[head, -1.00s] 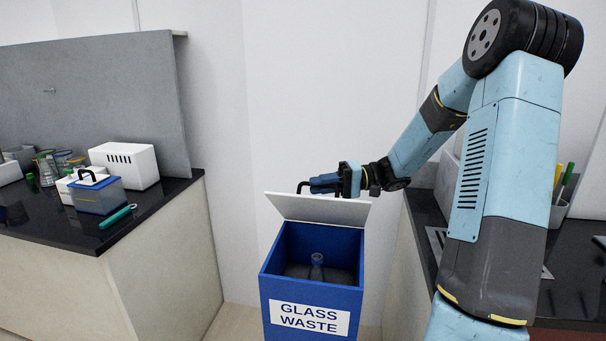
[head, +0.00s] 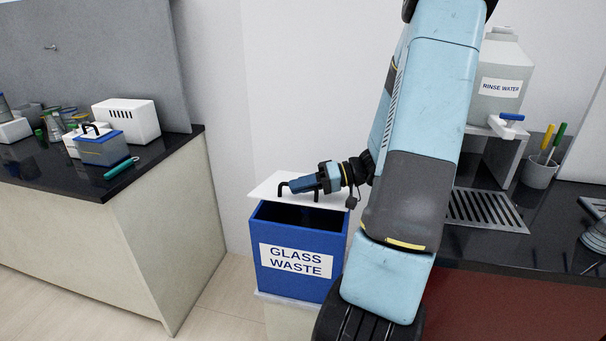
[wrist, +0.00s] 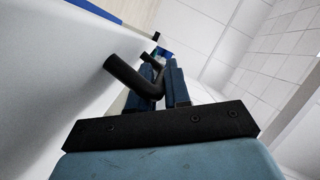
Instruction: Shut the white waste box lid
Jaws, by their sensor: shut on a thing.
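The waste box (head: 255,238) is blue with a white "GLASS WASTE" label and stands between the two benches in the head view. Its white lid (head: 268,187) is partly open, tilted low over the back of the box. A dark gap shows between the lid's front edge and the box's front rim. My gripper (head: 299,184) is shut on the black lid handle (head: 283,190). In the wrist view the handle (wrist: 125,72) passes between my fingers (wrist: 159,85), and the white lid (wrist: 50,75) fills the left side. My gripper hides part of the lid.
A black-topped bench (head: 160,150) stands at left with a white box (head: 128,120), a blue-lidded container (head: 103,148) and a teal tool (head: 121,169). The right bench holds a rinse water container (head: 500,85), a drain grate (head: 485,210) and a pen cup (head: 539,171).

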